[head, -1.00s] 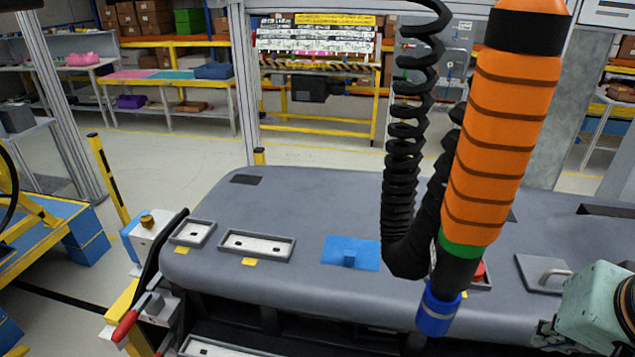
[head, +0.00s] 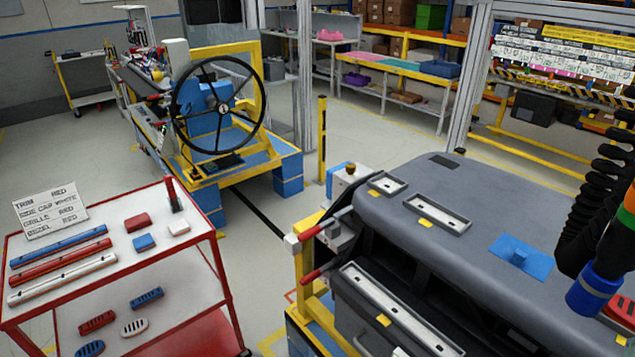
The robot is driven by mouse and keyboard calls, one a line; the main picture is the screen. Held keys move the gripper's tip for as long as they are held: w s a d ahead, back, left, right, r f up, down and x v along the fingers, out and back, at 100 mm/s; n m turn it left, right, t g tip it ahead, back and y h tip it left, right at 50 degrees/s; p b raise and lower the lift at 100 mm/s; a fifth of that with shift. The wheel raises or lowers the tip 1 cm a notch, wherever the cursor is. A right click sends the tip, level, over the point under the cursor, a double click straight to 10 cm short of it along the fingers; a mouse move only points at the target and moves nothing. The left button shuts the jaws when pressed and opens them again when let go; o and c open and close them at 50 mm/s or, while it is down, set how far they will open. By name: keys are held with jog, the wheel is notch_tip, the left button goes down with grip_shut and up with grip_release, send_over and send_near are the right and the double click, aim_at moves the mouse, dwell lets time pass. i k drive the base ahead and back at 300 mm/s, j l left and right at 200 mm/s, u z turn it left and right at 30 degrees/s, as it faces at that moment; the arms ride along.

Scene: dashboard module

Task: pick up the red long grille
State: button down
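A red cart (head: 222,262) with white shelves stands at the lower left. On its lower shelf lies a red slotted grille (head: 97,322), with blue grilles (head: 147,298) and a white grille (head: 135,326) near it. On the top shelf lies a long red bar (head: 62,265) between a long blue bar (head: 58,244) and a long white bar (head: 62,281). Another red part (head: 621,308) with slots shows on the dashboard at the right edge, partly cut off. I cannot tell for certain which is the long grille. My gripper is not in view.
A sign (head: 50,210) on the cart lists part colours. The grey dashboard (head: 465,252) with empty recesses fills the right. A hanging tool with a blue tip (head: 592,290) is above it. Clear floor lies between the cart and the steering-wheel stand (head: 218,110).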

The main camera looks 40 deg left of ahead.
aim_at(108, 316)
jog(key=u, duration=1.25)
jog(key=k, duration=0.05)
